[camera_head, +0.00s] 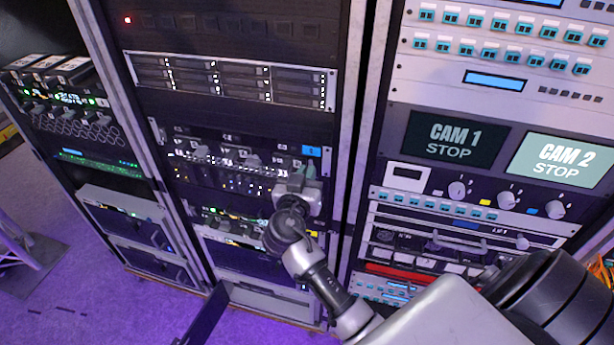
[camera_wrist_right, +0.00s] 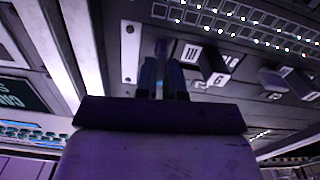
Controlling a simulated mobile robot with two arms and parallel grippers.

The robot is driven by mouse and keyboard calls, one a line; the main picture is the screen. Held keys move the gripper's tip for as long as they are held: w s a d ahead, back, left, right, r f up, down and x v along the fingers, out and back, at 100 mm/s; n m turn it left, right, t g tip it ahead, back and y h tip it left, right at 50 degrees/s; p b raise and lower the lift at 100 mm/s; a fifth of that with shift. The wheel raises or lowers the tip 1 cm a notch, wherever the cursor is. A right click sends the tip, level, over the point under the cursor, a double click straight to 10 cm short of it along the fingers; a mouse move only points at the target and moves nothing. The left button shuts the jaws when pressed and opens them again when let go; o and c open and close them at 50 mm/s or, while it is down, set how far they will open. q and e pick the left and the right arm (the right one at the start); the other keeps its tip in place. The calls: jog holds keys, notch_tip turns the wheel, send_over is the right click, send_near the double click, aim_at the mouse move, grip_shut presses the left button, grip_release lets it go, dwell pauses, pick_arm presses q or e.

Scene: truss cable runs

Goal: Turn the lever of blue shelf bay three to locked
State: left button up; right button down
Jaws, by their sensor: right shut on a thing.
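The blue-tagged shelf (camera_head: 311,151) sits midway up the middle rack, with a row of small dark levers (camera_head: 243,158) and lit indicators. My right gripper (camera_head: 303,174) is at the right end of this row. In the right wrist view my right gripper (camera_wrist_right: 163,84) is shut on a slim lever (camera_wrist_right: 161,50), whose end is partly hidden between the fingers. Next to it are dark blocks with white number tags (camera_wrist_right: 191,54). I cannot tell for certain which bay is three or whether the held lever is at locked. My left gripper is out of view.
The right rack carries CAM 1 (camera_head: 454,139) and CAM 2 (camera_head: 563,161) screens, knobs and a lift handle close to my right arm. A server unit (camera_head: 236,80) is above the shelf. A left rack (camera_head: 75,105) stands beside purple open floor (camera_head: 70,300).

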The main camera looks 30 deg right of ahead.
jog(key=n, duration=1.1)
jog(key=f+n, duration=0.1)
jog(key=n, duration=0.4)
jog(key=shift+w+a+n, duration=0.3)
jog(key=shift+w, duration=0.1)
jog(key=shift+n, duration=0.3)
jog(key=c, duration=1.2)
grip_release()
jog(key=shift+c, duration=0.2)
jog(key=v, duration=1.1)
jog(key=shift+b, duration=0.3)
jog(key=shift+w, duration=0.1)
